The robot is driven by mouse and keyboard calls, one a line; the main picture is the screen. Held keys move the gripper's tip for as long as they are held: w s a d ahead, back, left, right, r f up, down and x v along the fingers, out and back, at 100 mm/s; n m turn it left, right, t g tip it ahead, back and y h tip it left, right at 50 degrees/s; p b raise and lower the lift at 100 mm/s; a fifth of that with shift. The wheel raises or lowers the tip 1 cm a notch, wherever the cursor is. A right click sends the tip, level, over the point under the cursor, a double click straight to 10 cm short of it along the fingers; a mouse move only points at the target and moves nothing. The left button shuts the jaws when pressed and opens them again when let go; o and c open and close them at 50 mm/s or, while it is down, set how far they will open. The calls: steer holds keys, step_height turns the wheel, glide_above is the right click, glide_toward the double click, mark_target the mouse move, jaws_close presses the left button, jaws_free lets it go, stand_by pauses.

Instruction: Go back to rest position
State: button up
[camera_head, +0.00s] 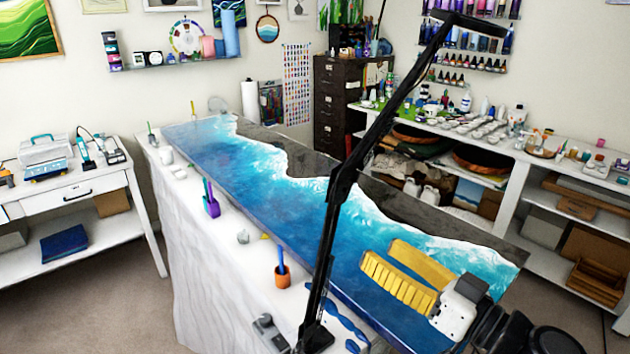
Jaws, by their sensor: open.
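My gripper (408,272) reaches in from the lower right in the head view. Its two yellow ribbed fingers point left and stand apart with nothing between them. It appears over the near right end of the long blue-and-white resin panel (235,165), which shows an ocean wave beside a dark grey strip. Whether the fingers touch the panel cannot be told, but no object is held. Part of the panel is hidden behind my gripper and a black stand.
A black jointed stand (340,185) rises from the table's front edge, left of my gripper. An orange cup (282,277) and a purple holder (211,204) stand on the white-covered table (215,270). Crowded white shelves (515,205) line the right. Floor (95,300) shows at left.

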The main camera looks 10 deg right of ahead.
steer(key=s+a+f+m+g+h+b, duration=0.1)
steer(key=a+f+g+h, duration=0.15)
steer(key=f, duration=0.25)
steer(key=a+f+g+h+b, duration=0.1)
steer(key=a+f+g, duration=0.15)
steer(key=f, duration=0.35)
steer(key=s+d+f+m+g+h+b, duration=0.1)
steer(key=s+d+f+m+g+h, duration=0.1)
steer(key=s+d+h, duration=0.3)
steer(key=shift+d+f+m+g+h, duration=0.4)
steer(key=shift+d+m+g+h, duration=0.1)
steer(key=shift+d+h, duration=0.85)
